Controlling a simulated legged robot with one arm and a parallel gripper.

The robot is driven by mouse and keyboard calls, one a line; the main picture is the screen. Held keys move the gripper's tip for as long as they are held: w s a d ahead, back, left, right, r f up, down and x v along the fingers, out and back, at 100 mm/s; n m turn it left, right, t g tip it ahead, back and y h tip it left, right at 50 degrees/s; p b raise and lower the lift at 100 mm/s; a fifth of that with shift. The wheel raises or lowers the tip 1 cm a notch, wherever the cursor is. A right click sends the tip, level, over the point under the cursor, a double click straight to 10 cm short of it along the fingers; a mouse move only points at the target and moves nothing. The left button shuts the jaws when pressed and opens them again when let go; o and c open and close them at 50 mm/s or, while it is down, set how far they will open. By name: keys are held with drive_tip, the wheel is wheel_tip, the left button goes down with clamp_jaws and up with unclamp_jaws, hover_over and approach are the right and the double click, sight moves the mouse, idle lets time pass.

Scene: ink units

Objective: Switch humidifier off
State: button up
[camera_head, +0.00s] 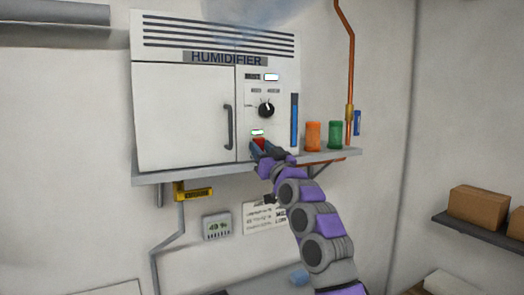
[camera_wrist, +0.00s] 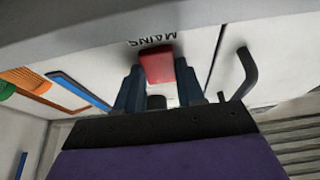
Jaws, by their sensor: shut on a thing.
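The white humidifier (camera_head: 185,110) stands on a wall shelf, with a door at left and a control panel at right. In the wrist view the red switch (camera_wrist: 158,64) is beside the upside-down word MAINS. My gripper (camera_head: 261,149) is at the switch, its two dark blue fingers on either side of it. In the wrist view my gripper (camera_wrist: 158,78) is shut on the red switch. The fingers partly hide the switch in the head view.
A black dial (camera_head: 266,109) and a lit display (camera_head: 271,77) are above the switch. The door handle (camera_head: 228,127) is to its left. Orange (camera_head: 313,136) and green (camera_head: 335,134) jars stand right on the shelf (camera_head: 160,177). A copper pipe (camera_head: 350,70) runs behind.

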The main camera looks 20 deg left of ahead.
drive_tip(key=shift+c, duration=0.6)
drive_tip(key=shift+r+h, duration=0.3)
drive_tip(key=shift+r, duration=0.05)
drive_tip(key=r+g+h+p, duration=0.1)
drive_tip(key=p, duration=0.2)
drive_tip(key=shift+s+g+h, duration=0.1)
drive_tip(key=shift+g+h, duration=0.2)
drive_tip(key=shift+h, duration=0.1)
drive_tip(key=shift+d+h+p, duration=0.1)
drive_tip(key=shift+h+p, duration=0.2)
drive_tip(key=shift+p, duration=0.05)
drive_tip(key=shift+f, duration=0.1)
drive_tip(key=o, duration=1)
drive_tip(key=shift+f, duration=0.15)
drive_tip(key=shift+o, duration=0.2)
